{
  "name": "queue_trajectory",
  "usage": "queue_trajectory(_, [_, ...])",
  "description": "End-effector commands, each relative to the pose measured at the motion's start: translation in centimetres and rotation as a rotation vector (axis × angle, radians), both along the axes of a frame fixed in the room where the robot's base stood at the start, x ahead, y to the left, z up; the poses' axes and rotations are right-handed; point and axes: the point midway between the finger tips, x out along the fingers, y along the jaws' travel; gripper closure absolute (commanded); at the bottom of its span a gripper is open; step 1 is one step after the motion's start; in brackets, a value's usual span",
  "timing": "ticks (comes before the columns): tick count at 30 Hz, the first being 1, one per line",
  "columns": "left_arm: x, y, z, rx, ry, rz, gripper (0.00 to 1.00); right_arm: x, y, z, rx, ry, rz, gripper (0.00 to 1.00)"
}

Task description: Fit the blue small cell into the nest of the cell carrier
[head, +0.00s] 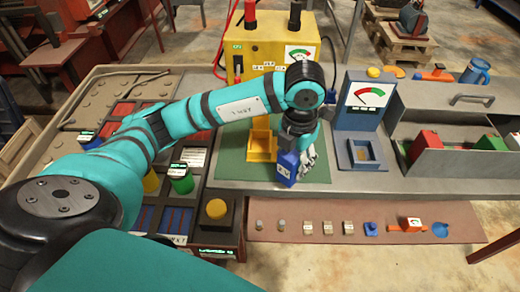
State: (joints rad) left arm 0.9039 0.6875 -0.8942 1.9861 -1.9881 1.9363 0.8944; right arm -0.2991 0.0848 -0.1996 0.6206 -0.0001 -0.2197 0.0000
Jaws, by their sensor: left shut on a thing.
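The blue small cell (286,169) is a small upright block with a pale label, low over or on the green mat (232,172); I cannot tell whether it touches. My left gripper (301,160) is shut on it, its grey fingers showing at the cell's right side. A yellow stand-like holder (262,146) is on the mat just left of the cell; it looks like the cell carrier, but its nest is not clear to see. My arm crosses in front of the holder's top. My right gripper is not in view.
A yellow power box (262,62) stands behind the mat. A blue gauge tester (364,102) stands right of it, beside a grey open bin (450,158). Green and yellow cells are in the left tray, near a yellow button (216,209). Small parts lie on the brown front strip (290,236).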

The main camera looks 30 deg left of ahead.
Motion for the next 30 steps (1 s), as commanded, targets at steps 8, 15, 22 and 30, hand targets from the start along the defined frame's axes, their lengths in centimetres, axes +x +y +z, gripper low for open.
queue_trajectory(8, [0.9, -0.1, -1.1, -0.010, 0.012, 0.544, 1.00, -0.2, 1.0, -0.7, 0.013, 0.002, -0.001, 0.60])
queue_trajectory(15, [1.6, 1.2, -1.3, -0.008, 0.015, 0.687, 1.00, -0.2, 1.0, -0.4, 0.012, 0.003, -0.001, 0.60])
queue_trajectory(22, [3.8, 6.0, -1.6, -0.007, 0.016, 0.690, 1.00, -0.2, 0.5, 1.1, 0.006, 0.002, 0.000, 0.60])
queue_trajectory(30, [6.5, 11.7, -2.2, -0.008, 0.015, 0.687, 1.00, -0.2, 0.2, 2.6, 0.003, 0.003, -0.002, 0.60])
